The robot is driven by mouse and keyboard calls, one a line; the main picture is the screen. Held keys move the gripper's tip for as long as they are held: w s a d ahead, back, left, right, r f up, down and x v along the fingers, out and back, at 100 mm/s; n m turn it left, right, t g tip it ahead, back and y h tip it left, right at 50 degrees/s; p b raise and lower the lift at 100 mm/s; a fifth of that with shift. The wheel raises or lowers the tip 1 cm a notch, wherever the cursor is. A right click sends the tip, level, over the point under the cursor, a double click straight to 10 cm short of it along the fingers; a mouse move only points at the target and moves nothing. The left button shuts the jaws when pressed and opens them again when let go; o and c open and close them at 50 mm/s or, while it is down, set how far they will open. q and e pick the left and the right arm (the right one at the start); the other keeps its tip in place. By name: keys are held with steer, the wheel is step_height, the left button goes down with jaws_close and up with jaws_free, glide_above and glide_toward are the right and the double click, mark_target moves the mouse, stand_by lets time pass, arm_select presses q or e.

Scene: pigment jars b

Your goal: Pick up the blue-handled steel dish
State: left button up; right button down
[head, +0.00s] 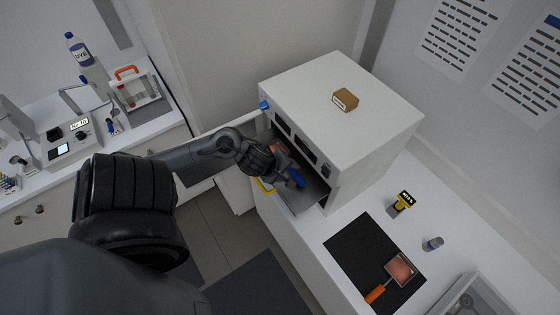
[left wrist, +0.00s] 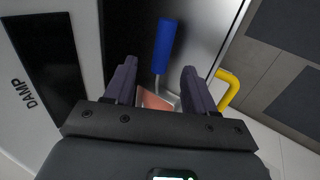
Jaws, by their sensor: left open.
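The blue-handled steel dish (head: 297,179) lies on the dark metal surface at the open front of the white cabinet. In the left wrist view its blue handle (left wrist: 165,46) points away from my gripper, and its steel pan (left wrist: 157,100) holds something pinkish. My left gripper (head: 273,164) is open over the dish in the head view. In the left wrist view its two fingers stand either side of the thin steel neck and pan, apart from each other. Whether they touch the dish I cannot tell. The gripper partly hides the pan. My right gripper is not in view.
The white cabinet (head: 335,95) carries a small brown box (head: 345,99) on top. A yellow handle (left wrist: 231,90) stands close right of my fingers. A similar orange-handled dish (head: 400,270) lies on a black mat (head: 350,250).

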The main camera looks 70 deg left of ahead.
mark_target(295, 175)
arm_select(q)
steer(key=shift+w+a+f, duration=0.1)
steer(key=shift+w+f, duration=0.15)
steer(key=shift+f, duration=0.15)
steer(key=x, duration=0.1)
steer(key=b+x, duration=0.2)
steer(key=shift+w+d+f, duration=0.15)
steer(key=shift+d+f, duration=0.05)
steer(key=shift+f, duration=0.25)
steer(key=shift+w+a+f+b, duration=0.1)
steer(key=shift+w+f+b, duration=0.25)
steer(key=shift+f, duration=0.1)
jaws_close()
